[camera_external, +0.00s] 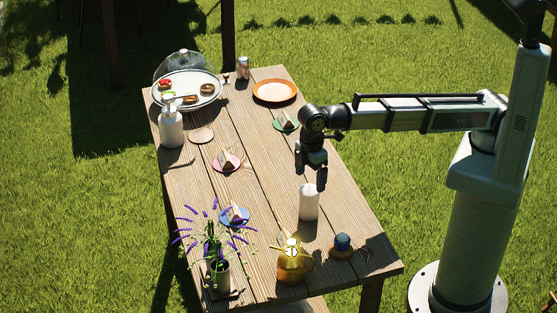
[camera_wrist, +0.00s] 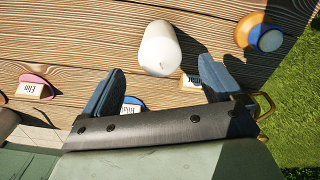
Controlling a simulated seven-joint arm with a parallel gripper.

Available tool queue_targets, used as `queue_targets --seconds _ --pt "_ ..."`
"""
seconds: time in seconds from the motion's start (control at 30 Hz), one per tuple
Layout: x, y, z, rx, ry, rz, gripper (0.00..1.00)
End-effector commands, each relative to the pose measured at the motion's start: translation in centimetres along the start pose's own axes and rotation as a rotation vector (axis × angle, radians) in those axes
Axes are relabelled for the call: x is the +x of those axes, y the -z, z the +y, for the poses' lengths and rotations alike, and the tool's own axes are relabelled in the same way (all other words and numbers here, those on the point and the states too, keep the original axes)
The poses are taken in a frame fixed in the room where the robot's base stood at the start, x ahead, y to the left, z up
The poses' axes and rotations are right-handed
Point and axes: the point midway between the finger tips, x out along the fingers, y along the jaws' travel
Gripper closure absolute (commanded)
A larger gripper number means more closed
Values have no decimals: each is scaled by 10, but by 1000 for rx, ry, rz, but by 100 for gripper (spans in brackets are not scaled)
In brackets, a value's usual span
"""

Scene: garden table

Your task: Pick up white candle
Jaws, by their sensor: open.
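The white candle (camera_external: 309,203) stands upright on the wooden table, toward the near right part of the top. My gripper (camera_external: 312,180) is above the candle's top, fingers pointing down. In the wrist view the candle (camera_wrist: 159,48) shows as a white cylinder beyond the fingertips, roughly centred between them. My gripper (camera_wrist: 158,75) is open there, its two dark blue fingers spread apart with nothing held between them. I cannot tell the exact height gap between the fingertips and the candle.
A blue cup (camera_external: 343,241) on an orange saucer stands right of the candle. A yellow glass pitcher (camera_external: 293,263) and a purple-flower vase (camera_external: 219,272) stand nearer.

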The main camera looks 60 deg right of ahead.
Motion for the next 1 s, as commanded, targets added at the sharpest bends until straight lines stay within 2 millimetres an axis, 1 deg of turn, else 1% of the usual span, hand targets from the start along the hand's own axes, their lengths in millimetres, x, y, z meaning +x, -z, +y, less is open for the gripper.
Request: queue_targets --seconds 0.03,0.1,0.2,0.3,0.63,1.0 --pt "9 -1 0 0 0 -1 7" --pt "20 -1 0 0 0 -1 7" --pt "32 0 0 0 0 0 7" --pt "41 0 0 0 0 0 7" --pt "53 1 0 0 -1 1 7" --pt "94 2 0 0 0 0 7"
